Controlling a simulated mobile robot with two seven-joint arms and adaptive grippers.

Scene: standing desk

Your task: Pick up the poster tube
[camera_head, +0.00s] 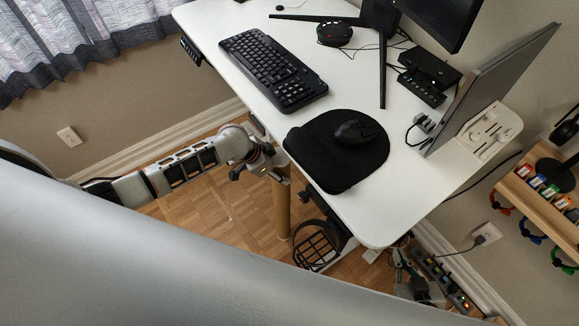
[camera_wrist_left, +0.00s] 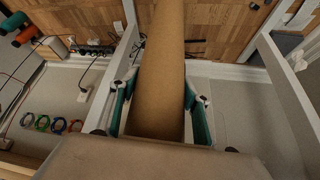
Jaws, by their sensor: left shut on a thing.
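The poster tube (camera_head: 281,212) is a long brown cardboard cylinder. In the head view it stands roughly upright beside the desk's front edge, over the wooden floor. It fills the middle of the left wrist view (camera_wrist_left: 160,75). My left gripper (camera_head: 280,174) reaches in from the left and is shut on the tube near its upper part. In the left wrist view its green-lined fingers (camera_wrist_left: 160,112) press on both sides of the tube. My right gripper (camera_head: 418,284) shows partly at the lower right beyond the desk corner; its finger opening is unclear.
The white desk (camera_head: 237,75) holds a keyboard (camera_head: 273,68), a black mouse pad (camera_head: 325,165) with a mouse (camera_head: 357,132), and a monitor. Headphones and a black wire basket (camera_head: 314,247) are below the desk edge. A power strip (camera_head: 440,273) lies at lower right.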

